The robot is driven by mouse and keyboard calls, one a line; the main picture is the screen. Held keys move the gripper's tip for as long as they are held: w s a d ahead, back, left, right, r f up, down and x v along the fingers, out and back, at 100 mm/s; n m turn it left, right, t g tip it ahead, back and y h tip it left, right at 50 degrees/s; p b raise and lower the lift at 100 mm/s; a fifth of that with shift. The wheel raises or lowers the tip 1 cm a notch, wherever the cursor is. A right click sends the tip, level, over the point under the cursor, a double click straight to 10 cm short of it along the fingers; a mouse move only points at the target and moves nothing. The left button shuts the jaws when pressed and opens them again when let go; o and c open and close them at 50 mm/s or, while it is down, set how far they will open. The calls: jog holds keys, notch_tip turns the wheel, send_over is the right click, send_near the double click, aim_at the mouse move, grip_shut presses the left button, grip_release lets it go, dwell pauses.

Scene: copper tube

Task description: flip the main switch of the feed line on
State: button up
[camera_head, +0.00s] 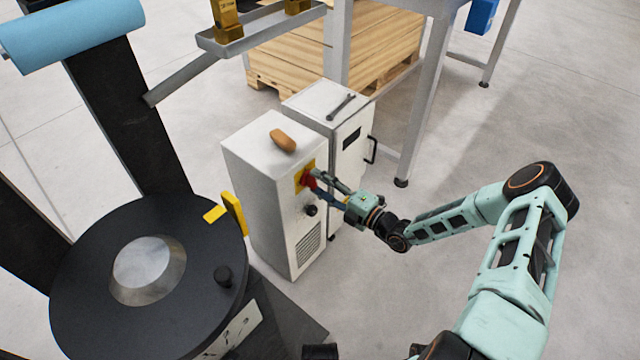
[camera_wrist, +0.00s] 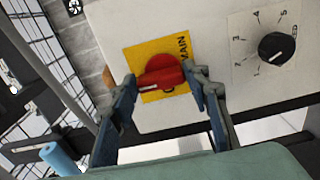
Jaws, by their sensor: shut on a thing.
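The main switch is a red rotary knob (camera_wrist: 160,73) on a yellow plate (camera_wrist: 150,52) marked "MAIN", on the front of a white cabinet (camera_head: 262,190). In the head view the red knob (camera_head: 308,180) shows just beyond my fingertips. My gripper (camera_wrist: 158,82) has one finger on each side of the knob and is shut on it. In the head view my gripper (camera_head: 315,183) reaches the cabinet front from the right. The knob's handle lies nearly level across the wrist picture, slightly tilted. My fingers partly hide its ends.
A black dial (camera_wrist: 277,47) with a number scale sits beside the switch. An orange-brown object (camera_head: 283,140) lies on the cabinet top. A second white cabinet (camera_head: 347,150) stands behind. A black round turntable (camera_head: 75,265) is at left. The floor at right is clear.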

jog(key=o, duration=1.2)
jog(key=shift+c, duration=0.2)
jog(key=shift+d, duration=0.1)
jog(key=v, duration=1.2)
